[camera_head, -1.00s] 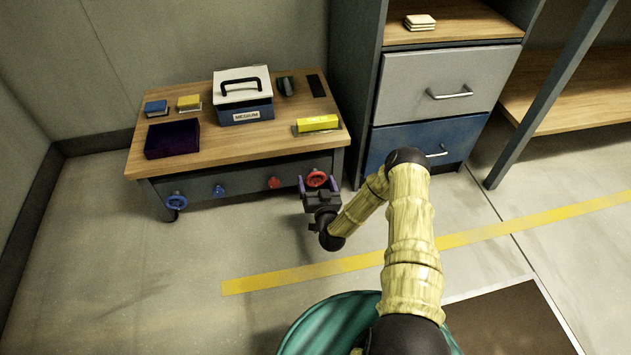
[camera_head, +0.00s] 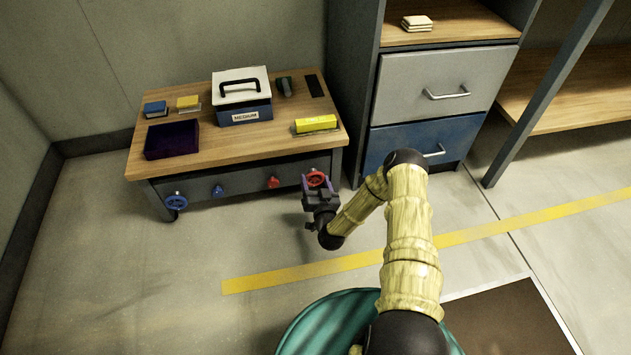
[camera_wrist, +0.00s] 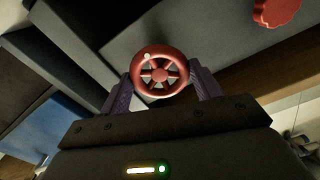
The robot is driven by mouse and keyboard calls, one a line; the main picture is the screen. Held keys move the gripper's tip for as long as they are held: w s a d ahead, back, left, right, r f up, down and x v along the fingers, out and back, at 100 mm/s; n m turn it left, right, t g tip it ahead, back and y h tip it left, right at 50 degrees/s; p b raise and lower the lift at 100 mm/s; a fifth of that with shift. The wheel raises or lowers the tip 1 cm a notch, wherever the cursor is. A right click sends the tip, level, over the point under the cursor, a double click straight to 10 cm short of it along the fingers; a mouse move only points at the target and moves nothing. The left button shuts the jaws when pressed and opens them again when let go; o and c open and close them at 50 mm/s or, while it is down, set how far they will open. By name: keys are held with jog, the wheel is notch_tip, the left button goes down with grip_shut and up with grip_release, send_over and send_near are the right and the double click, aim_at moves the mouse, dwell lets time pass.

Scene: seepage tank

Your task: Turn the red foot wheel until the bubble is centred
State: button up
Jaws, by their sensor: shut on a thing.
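The red foot wheel (camera_head: 317,178) is a spoked handwheel on the front of the table, near its right leg. In the wrist view the wheel (camera_wrist: 160,73) faces me, with a pale dot on its rim at the upper left. My gripper (camera_head: 318,184) is at the wheel, and its two purple fingers (camera_wrist: 163,88) are shut on the rim from both sides. No bubble can be made out. A yellow block (camera_head: 316,123) that may be a level lies on the tabletop above the wheel; its details are too small to read.
A red knob (camera_head: 273,182), a blue knob (camera_head: 218,191) and a blue wheel (camera_head: 176,202) line the same table front. A box marked MEDIUM (camera_head: 243,100) and a dark tray (camera_head: 171,140) stand on top. A drawer cabinet (camera_head: 421,100) is at the right. The floor in front is clear.

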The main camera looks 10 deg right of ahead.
jog(key=m+p, duration=0.2)
jog(key=m, duration=0.1)
jog(key=shift+r, duration=0.15)
jog(key=m+p, duration=0.1)
jog(key=m, duration=0.1)
jog(key=shift+m+p, duration=0.35)
jog(key=shift+m, duration=0.05)
jog(key=m, duration=0.3)
jog(key=m+p, duration=0.1)
jog(key=m, duration=0.2)
jog(key=shift+d+f, duration=0.1)
jog(key=shift+f, duration=0.1)
jog(key=shift+m, duration=0.3)
jog(key=o, duration=1)
jog(key=shift+p, duration=0.3)
